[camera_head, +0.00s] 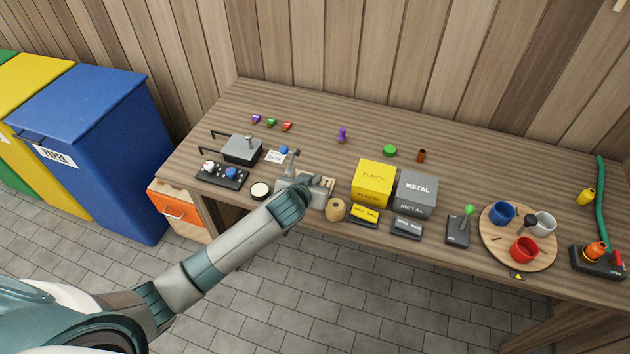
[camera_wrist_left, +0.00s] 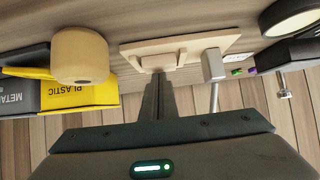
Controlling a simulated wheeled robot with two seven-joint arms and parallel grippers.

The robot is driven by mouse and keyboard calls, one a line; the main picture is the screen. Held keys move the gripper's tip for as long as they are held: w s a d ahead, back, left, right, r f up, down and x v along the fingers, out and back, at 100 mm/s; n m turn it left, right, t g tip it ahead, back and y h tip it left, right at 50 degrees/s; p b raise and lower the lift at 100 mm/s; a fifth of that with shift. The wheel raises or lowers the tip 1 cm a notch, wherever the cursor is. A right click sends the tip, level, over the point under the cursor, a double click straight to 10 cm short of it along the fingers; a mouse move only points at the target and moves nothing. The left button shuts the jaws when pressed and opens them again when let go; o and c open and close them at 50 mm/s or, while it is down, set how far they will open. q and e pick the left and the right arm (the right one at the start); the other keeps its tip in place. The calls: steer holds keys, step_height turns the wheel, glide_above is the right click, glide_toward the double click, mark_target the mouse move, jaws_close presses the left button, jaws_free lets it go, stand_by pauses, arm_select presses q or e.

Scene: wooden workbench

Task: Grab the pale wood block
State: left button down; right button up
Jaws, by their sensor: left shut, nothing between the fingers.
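A pale wood piece (camera_wrist_left: 180,48), a flat board with a smaller raised block on it, lies just ahead of my left gripper (camera_wrist_left: 158,78) in the left wrist view. The fingers are shut with nothing between them. Their tips are close to the raised block; I cannot tell whether they touch it. In the head view my left gripper (camera_head: 291,198) is over the front of the workbench, its fingertips hidden. Part of the pale wood (camera_head: 323,186) shows just right of it, beside a grey fixture. My right gripper is not in view.
A round tan wooden object (camera_head: 335,209) stands right of the gripper, before the yellow plastic bin (camera_head: 373,182) and grey metal bin (camera_head: 416,190). The bench's back middle is mostly clear.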

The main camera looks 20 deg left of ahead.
arm_select(q)
steer(key=shift+s+f, duration=0.3)
steer(key=shift+f, duration=0.2)
steer(key=shift+s+f, duration=0.1)
steer(key=shift+s, duration=0.4)
steer(key=s+p, duration=0.4)
steer(key=s, duration=0.4)
steer(key=shift+s+a+r, duration=0.2)
steer(key=shift+s, duration=0.1)
steer(key=shift+r, duration=0.15)
steer(key=shift+r+p, duration=0.65)
steer(key=shift+p, duration=0.35)
steer(key=shift+w, duration=0.1)
